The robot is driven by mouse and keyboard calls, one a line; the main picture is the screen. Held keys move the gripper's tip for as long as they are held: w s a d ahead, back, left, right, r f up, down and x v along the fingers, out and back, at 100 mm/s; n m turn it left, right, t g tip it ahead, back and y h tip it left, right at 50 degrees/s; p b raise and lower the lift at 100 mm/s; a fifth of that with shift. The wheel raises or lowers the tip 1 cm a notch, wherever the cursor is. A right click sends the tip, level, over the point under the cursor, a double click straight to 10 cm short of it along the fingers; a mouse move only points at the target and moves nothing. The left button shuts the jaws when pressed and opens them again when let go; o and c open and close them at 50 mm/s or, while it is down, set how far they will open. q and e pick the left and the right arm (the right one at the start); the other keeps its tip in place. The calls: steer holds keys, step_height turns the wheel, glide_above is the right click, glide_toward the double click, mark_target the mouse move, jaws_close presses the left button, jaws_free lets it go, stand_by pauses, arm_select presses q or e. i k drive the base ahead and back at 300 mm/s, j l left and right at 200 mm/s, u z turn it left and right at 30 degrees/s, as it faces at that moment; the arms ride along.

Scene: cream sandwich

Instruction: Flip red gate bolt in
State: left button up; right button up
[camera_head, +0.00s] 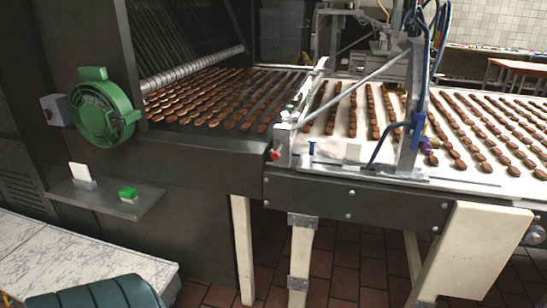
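A small red knob (276,154), which looks like the gate bolt, sits at the near left end of the white gate frame (283,140). It is at the joint between the dark oven machine and the white conveyor. It is too small to tell how far in or out the bolt stands. Neither of my grippers shows in the head view.
Rows of brown biscuits (380,108) lie on the white conveyor (345,120). A marble-topped surface (60,255) fills the lower left. Tiled floor shows below.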

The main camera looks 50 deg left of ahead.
mark_target(276, 155)
steer(key=u, duration=1.5)
